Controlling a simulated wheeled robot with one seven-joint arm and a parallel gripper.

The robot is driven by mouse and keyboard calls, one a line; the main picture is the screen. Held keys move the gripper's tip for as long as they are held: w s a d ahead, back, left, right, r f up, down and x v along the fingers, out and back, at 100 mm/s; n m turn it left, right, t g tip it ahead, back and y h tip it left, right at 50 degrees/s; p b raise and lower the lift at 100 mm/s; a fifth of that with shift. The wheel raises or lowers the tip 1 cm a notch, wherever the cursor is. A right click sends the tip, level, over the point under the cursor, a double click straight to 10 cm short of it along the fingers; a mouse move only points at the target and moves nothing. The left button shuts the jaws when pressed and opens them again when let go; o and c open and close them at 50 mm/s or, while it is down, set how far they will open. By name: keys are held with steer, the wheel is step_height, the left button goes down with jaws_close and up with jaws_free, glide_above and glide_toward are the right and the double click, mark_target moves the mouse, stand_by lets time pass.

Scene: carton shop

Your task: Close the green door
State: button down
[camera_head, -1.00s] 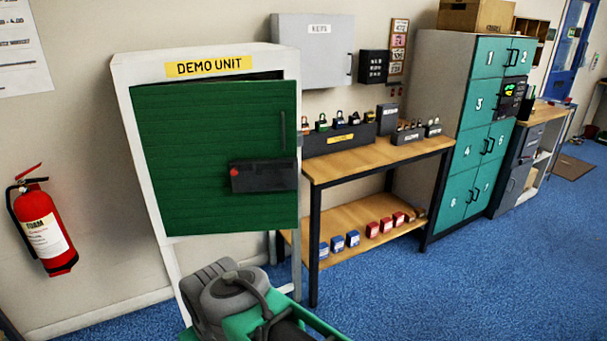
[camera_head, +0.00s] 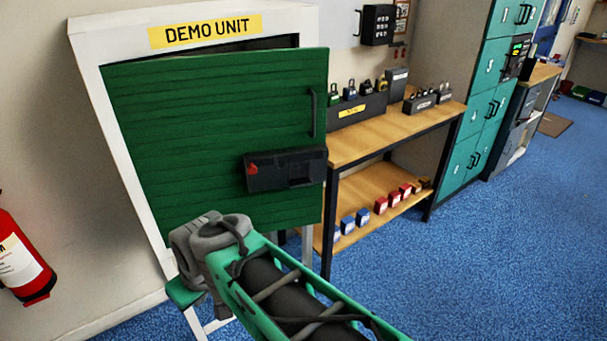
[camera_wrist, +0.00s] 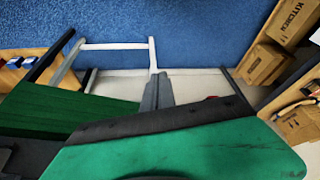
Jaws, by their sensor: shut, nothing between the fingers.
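The green door (camera_head: 200,130) is on the white cabinet labelled DEMO UNIT (camera_head: 85,50). It stands ajar, with a dark gap along its top and its right edge out from the frame. It has a dark vertical handle (camera_head: 313,112) and a dark box with a red part (camera_head: 285,170). My arm reaches up in front of its lower part; my gripper's fingers cannot be made out there. In the wrist view my gripper (camera_wrist: 158,90) shows as grey fingers together, empty. Dark green boards (camera_wrist: 60,122), seemingly the door, lie to their left; contact is not clear.
A wooden workbench (camera_head: 400,130) with padlocks and small boxes stands right of the cabinet. Teal lockers (camera_head: 485,110) stand beyond it. A red extinguisher (camera_head: 20,255) hangs at left. Blue floor at right is clear. Cartons (camera_wrist: 262,62) show in the wrist view.

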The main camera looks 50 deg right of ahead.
steer(key=w+d+f+t+b, duration=0.25)
steer(key=w+d+f, duration=0.2)
steer(key=d, duration=0.25)
steer(key=m+t+h+b, duration=0.4)
steer(key=m+t+h, duration=0.4)
steer(key=h, duration=0.3)
glide_toward(316, 171)
steer(key=p+x, duration=0.4)
steer(key=x, duration=0.2)
steer(key=shift+r, duration=0.1)
steer(key=shift+w+d, duration=0.3)
steer(key=shift+w, duration=0.05)
